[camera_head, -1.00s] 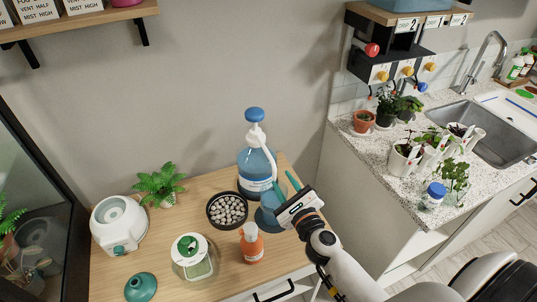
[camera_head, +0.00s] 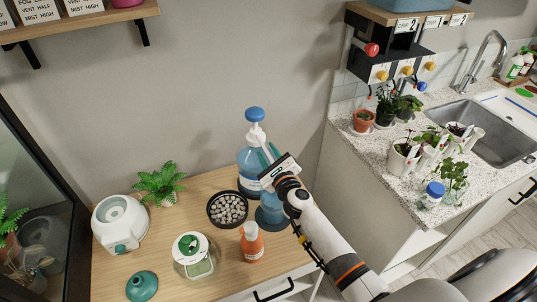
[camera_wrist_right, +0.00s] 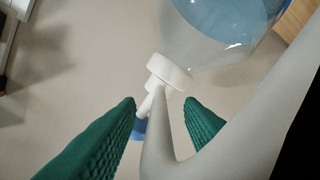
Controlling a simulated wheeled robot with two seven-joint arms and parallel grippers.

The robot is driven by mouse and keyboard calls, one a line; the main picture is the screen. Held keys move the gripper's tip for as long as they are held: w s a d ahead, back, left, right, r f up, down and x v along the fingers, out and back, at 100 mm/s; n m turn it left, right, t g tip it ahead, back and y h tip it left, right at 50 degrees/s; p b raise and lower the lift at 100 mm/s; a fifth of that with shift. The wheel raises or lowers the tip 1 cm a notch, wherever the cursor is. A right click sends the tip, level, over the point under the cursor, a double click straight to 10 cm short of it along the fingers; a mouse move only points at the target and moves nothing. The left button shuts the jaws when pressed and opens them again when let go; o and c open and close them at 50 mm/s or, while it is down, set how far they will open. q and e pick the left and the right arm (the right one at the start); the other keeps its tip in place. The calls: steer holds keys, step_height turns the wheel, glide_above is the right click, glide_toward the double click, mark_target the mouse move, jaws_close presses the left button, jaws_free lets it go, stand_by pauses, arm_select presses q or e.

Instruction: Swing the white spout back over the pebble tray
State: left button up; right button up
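The large blue pump bottle (camera_head: 246,168) stands at the back right of the wooden counter, with a blue knob (camera_head: 255,114) above its white neck. In the right wrist view the white spout (camera_wrist_right: 240,132) curves large in front of the camera, from beside the white collar (camera_wrist_right: 169,70). My right gripper (camera_head: 266,153) is at the bottle's right side and hides most of the spout in the head view. Its green fingers are apart, the spout running between or in front of them; contact is unclear. The dark-rimmed pebble tray (camera_head: 209,211) is left of the bottle. My left gripper is not in view.
A blue container (camera_head: 270,214) stands below my right gripper, and an orange bottle (camera_head: 252,243) in front of it. A glass jar (camera_head: 194,258), a white device (camera_head: 120,224) and a fern (camera_head: 160,183) stand to the left. The wall is close behind.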

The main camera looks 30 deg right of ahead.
steer(key=shift+c, duration=0.2)
steer(key=shift+r, duration=0.1)
jaws_close()
